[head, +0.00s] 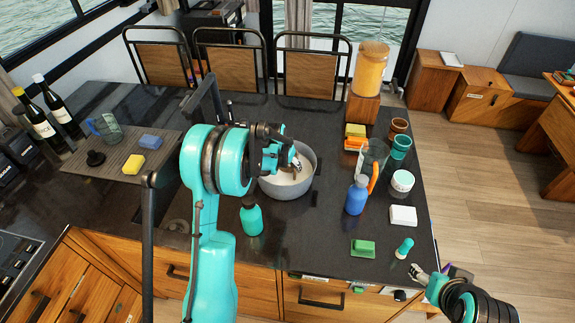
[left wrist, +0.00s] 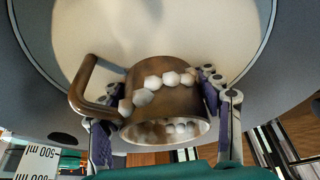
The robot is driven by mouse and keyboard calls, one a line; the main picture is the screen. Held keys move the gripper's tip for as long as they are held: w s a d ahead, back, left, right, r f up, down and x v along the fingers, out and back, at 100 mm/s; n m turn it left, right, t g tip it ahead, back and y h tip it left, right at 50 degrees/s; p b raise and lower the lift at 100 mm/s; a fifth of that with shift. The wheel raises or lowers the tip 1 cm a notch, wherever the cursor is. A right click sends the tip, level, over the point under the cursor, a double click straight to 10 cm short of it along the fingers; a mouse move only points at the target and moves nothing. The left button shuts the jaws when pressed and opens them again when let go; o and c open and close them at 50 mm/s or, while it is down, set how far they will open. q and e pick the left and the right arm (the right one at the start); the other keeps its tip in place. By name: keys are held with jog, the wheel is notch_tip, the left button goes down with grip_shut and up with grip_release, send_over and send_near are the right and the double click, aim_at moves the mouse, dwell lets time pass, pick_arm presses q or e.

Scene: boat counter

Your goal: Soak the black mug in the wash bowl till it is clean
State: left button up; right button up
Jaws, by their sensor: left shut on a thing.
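The wash bowl (head: 290,190) is a round grey bowl with pale cream contents, standing on the dark counter. My left gripper (head: 288,158) reaches down over it. In the left wrist view my left gripper (left wrist: 168,112) is shut on a mug (left wrist: 152,82), one finger on each side of its body. The mug looks brown rather than black, with a side handle and a row of white blobs around it. The mug is tilted, against the pale inside of the bowl; how deep it sits I cannot tell. My right gripper (head: 433,273) is empty and appears open, off the counter's front right corner.
A teal bottle (head: 252,217) stands just in front of the bowl. A blue bottle (head: 356,196), a glass jug (head: 374,157), cups and sponges crowd the right side. A drying mat (head: 75,166) with a glass mug (head: 106,128) and sponges lies left.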

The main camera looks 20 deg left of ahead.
pick_arm(q)
jog(key=shift+f, duration=0.35)
jog(key=o, duration=1.7)
notch_tip(320, 180, up, 12)
jog(key=p, duration=0.6)
jog(key=shift+p, duration=0.3)
